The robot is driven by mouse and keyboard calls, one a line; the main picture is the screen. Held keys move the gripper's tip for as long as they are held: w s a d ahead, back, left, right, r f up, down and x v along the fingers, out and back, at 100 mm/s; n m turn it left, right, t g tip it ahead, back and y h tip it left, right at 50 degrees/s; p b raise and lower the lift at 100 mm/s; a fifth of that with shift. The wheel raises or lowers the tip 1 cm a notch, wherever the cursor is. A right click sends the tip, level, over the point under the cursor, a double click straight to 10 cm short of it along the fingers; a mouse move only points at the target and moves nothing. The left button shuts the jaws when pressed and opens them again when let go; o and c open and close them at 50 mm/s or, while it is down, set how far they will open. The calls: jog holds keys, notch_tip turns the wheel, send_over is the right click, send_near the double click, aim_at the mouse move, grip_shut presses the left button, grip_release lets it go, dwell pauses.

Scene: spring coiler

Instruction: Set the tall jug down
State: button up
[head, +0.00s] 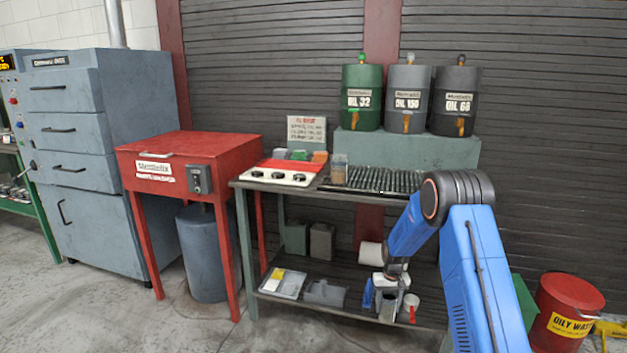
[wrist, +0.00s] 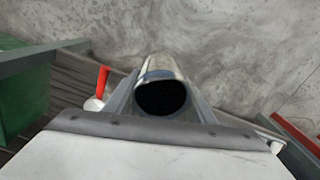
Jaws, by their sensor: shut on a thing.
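The tall jug is a shiny metal cylinder. In the wrist view the jug (wrist: 158,66) stands between my fingers, with its dark round mouth facing the camera. My gripper (head: 390,284) is shut on it, over the lower shelf of the workbench. In the head view the jug (head: 388,309) is small and partly hidden by my gripper. I cannot tell whether its base touches the shelf.
A white vessel with a red handle (head: 411,312) stands close right of the jug; its red handle (wrist: 102,80) also shows in the wrist view. A blue item (head: 367,293) is close left. A white roll (head: 371,254) lies behind. The lower shelf (head: 345,262) has bare patches.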

jog(key=shift+s+f, duration=0.2)
jog(key=shift+f, duration=0.15)
jog(key=s+f, duration=0.4)
jog(key=s, duration=0.8)
jog(key=shift+s+f, duration=0.25)
jog(key=shift+f, duration=0.1)
